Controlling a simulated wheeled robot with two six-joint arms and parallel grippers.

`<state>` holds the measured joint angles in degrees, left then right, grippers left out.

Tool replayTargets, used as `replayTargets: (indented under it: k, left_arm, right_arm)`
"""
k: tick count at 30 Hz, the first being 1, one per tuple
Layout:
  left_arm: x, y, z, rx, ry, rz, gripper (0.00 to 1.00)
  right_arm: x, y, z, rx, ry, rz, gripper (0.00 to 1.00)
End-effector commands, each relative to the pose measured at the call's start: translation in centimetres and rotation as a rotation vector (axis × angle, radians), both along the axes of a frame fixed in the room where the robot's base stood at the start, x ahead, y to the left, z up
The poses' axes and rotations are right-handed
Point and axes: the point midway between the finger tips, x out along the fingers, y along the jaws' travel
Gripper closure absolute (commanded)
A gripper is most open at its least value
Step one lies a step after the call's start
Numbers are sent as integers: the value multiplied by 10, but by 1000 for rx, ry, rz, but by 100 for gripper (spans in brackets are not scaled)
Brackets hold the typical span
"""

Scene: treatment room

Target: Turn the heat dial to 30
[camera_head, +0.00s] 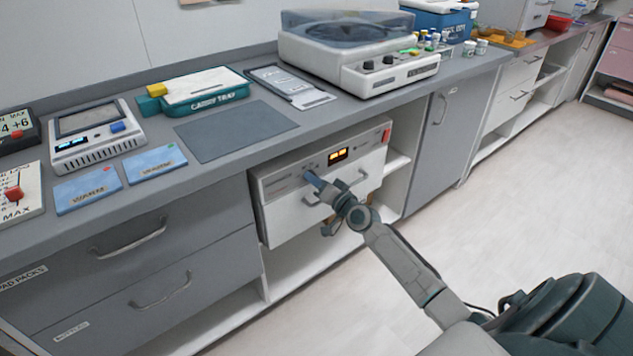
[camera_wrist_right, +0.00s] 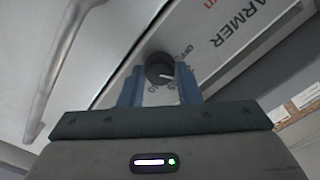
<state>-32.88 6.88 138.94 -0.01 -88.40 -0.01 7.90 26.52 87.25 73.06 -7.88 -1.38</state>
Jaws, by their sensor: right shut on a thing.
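The heat dial (camera_wrist_right: 160,68) is a small dark round knob with a pale pointer line, on the pale front panel of the warmer (camera_wrist_right: 225,45). Printed marks stand around it, OFF among them; the numbers are too blurred to read surely. My right gripper (camera_wrist_right: 159,84) has its two blue fingers on either side of the dial, shut on it. In the head view the warmer (camera_head: 285,183) sits under the counter with a lit orange display (camera_head: 338,155), its digits unreadable. There my right gripper (camera_head: 314,181) reaches its panel and hides the dial. My left gripper is not in view.
A curved drawer handle (camera_wrist_right: 62,70) runs close to the left of my fingers in the wrist view. A red switch (camera_head: 386,135) is at the panel's right end. Open floor lies right.

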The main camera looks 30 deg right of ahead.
Motion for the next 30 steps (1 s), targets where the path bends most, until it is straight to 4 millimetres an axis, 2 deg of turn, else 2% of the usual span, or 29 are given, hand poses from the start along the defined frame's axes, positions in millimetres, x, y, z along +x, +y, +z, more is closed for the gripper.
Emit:
replayTargets:
  k: [9,10,13,23,28,30]
  left_arm:
    - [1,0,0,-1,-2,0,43]
    - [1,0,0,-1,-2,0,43]
    - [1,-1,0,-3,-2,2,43]
    - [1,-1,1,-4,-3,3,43]
    - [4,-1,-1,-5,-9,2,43]
    - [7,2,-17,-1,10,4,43]
  right_arm:
    - [0,0,0,0,1,-1,93]
    - [0,0,0,0,1,-1,66]
    - [0,0,0,0,1,-1,48]
    - [-2,0,0,-1,1,-1,48]
    - [-21,-2,0,-3,3,0,48]
    - [-33,-3,0,-5,4,1,48]
